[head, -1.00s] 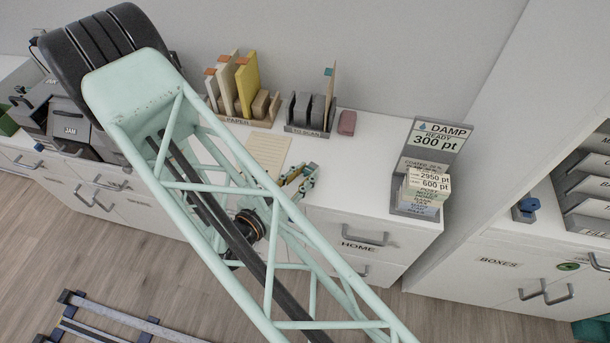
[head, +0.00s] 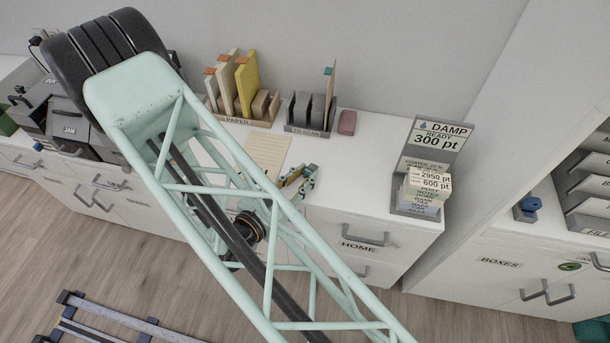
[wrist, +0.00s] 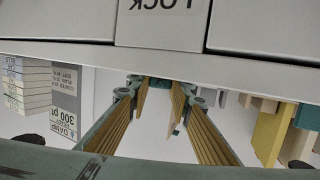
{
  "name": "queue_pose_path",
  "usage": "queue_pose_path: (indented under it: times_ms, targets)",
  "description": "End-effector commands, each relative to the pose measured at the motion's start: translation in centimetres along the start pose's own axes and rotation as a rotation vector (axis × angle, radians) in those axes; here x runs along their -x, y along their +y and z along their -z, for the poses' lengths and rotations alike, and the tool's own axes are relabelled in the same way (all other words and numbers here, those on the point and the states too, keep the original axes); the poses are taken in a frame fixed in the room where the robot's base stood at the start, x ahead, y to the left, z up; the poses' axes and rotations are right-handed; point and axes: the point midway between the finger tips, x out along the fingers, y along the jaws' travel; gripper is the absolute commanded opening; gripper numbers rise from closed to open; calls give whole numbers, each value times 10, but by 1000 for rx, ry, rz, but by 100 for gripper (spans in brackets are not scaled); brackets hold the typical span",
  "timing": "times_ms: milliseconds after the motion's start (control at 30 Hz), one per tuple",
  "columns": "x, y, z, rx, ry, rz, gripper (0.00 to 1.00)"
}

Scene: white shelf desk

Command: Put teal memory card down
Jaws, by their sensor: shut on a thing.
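My gripper (head: 300,180) has teal fingers with yellow pads and is low over the front edge of the white desk, right of a lined cream sheet (head: 267,154). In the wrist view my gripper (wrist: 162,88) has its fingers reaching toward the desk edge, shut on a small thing. I cannot make out the teal memory card clearly, as it is small and largely hidden between the fingers. I cannot tell whether it touches the desk.
A paper rack (head: 246,118), a scan rack (head: 310,128) and a reddish block (head: 347,122) stand at the back. The DAMP sign stand (head: 437,140) with stacked cards is at the right corner. The desk between is mostly clear. The HOME drawer (head: 350,232) is below.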

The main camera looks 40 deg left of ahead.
Motion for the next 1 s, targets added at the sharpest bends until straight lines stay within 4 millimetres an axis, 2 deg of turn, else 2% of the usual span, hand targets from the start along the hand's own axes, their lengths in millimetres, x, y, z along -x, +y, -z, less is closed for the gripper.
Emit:
queue_pose_path:
  times_ms: [33, 167, 200, 333, 733, 1000]
  targets:
    - [-1, 1, -6, 3, -8, 0, 7]
    - [-1, 1, -8, 4, -11, 0, 7]
    - [-1, 1, -8, 4, -11, 0, 23]
    - [-1, 2, -9, 5, -12, -1, 33]
    - [0, 3, -9, 9, -12, -2, 33]
    - [3, 2, 5, 8, -12, -1, 33]
